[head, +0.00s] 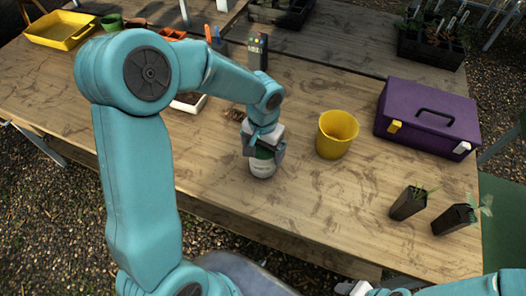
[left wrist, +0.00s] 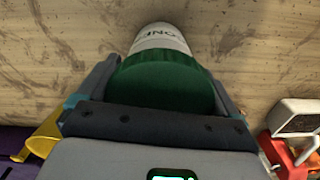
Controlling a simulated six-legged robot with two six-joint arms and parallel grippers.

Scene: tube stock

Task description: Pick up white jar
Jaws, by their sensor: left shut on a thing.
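The white jar (head: 262,168) stands at the front middle of the wooden table, with a green lid or upper part. In the left wrist view its white body (left wrist: 160,38) with dark lettering and its green top (left wrist: 162,85) show between the fingers. My left gripper (head: 264,150) comes down from above and is shut on the jar around its green part. I cannot tell whether the jar's base touches the table. My right gripper (head: 352,288) shows only in part at the bottom edge, and its fingers are not clear.
A yellow pot (head: 336,135) stands just right of the jar. A purple toolbox (head: 428,117) is farther right, with two small black plant pots (head: 408,203) in front of it. A white tray (head: 188,103) lies to the left. Bare table (head: 310,205) lies in front of the yellow pot.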

